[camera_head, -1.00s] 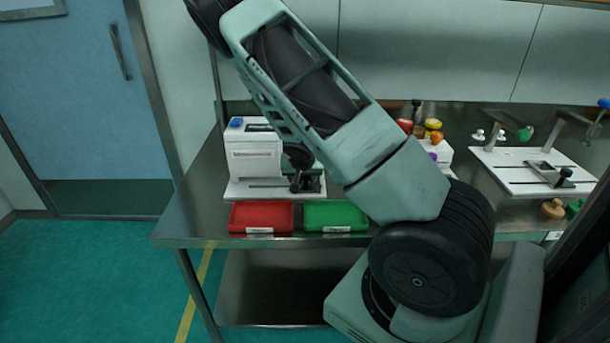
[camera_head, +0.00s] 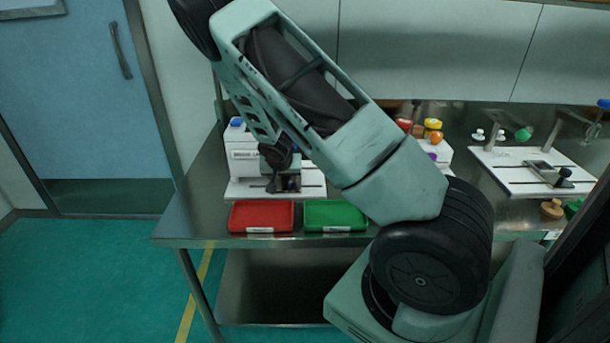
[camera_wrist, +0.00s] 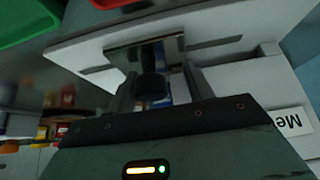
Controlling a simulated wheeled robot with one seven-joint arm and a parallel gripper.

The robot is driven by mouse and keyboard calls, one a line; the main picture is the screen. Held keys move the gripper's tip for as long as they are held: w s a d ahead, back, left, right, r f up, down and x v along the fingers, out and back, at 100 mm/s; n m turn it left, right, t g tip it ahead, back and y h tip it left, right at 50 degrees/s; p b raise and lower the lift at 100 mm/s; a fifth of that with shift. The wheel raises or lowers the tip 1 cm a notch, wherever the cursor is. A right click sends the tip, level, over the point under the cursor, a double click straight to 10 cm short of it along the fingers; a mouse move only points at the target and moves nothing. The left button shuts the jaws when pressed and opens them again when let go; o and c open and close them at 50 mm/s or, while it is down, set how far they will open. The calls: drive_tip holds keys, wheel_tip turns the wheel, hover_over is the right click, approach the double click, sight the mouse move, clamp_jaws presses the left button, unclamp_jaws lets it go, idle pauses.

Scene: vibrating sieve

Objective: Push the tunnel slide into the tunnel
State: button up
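The white machine (camera_head: 245,160) stands on a white base plate (camera_head: 245,190) with a dark slot along it. In the wrist view, a metal slide plate (camera_wrist: 118,57) with a black knob (camera_wrist: 152,86) sits on the white base; I take this as the tunnel slide. My gripper (camera_wrist: 158,90) has one finger on each side of the knob, with gaps showing, so it looks open. In the head view my gripper (camera_head: 285,184) is low over the base plate, in front of the machine. The tunnel opening cannot be made out clearly, and my arm hides part of the machine.
A red tray (camera_head: 261,216) and a green tray (camera_head: 335,215) lie at the table's front edge. At the right, another white board (camera_head: 520,172) carries a metal piece and black knob. Coloured knobs (camera_head: 433,124) stand behind my arm. The table's left end is clear.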

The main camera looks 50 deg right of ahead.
drive_tip(key=shift+w+a, duration=1.1)
drive_tip(key=shift+w, duration=0.15)
drive_tip(key=shift+w+a, duration=1.05)
drive_tip(key=shift+w, duration=0.2)
drive_tip(key=shift+o, duration=0.3)
drive_tip(key=o, duration=1)
drive_tip(key=shift+s+r, duration=0.1)
drive_tip(key=p+v, duration=0.4)
drive_tip(key=v, duration=0.4)
drive_tip(key=shift+s+a+r+p, duration=0.1)
drive_tip(key=shift+r+p, duration=0.3)
